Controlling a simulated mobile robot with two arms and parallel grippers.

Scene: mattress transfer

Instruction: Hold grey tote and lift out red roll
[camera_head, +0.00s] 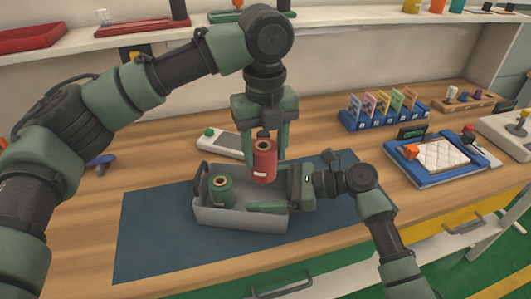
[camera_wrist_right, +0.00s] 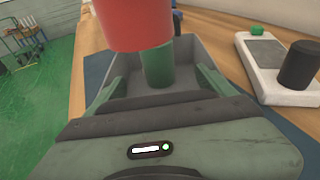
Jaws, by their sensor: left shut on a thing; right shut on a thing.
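The grey tote (camera_head: 240,218) stands on a dark mat and also shows in the right wrist view (camera_wrist_right: 203,52). A green roll (camera_head: 220,191) stands in its left part; it also shows in the right wrist view (camera_wrist_right: 157,68). My left gripper (camera_head: 265,150) points down and is shut on the red roll (camera_head: 264,165), holding it upright above the tote's right part. The red roll looms close at the top of the right wrist view (camera_wrist_right: 137,20), higher than the green roll. My right gripper (camera_head: 275,204) is shut on the tote's right end; the gripped edge is mostly hidden.
A white device with a green button (camera_head: 223,143) lies behind the tote. A blue card rack (camera_head: 378,119) and a blue-framed tray with a white quilted pad (camera_head: 436,160) stand to the right. The dark mat (camera_head: 150,225) is bare left of the tote.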

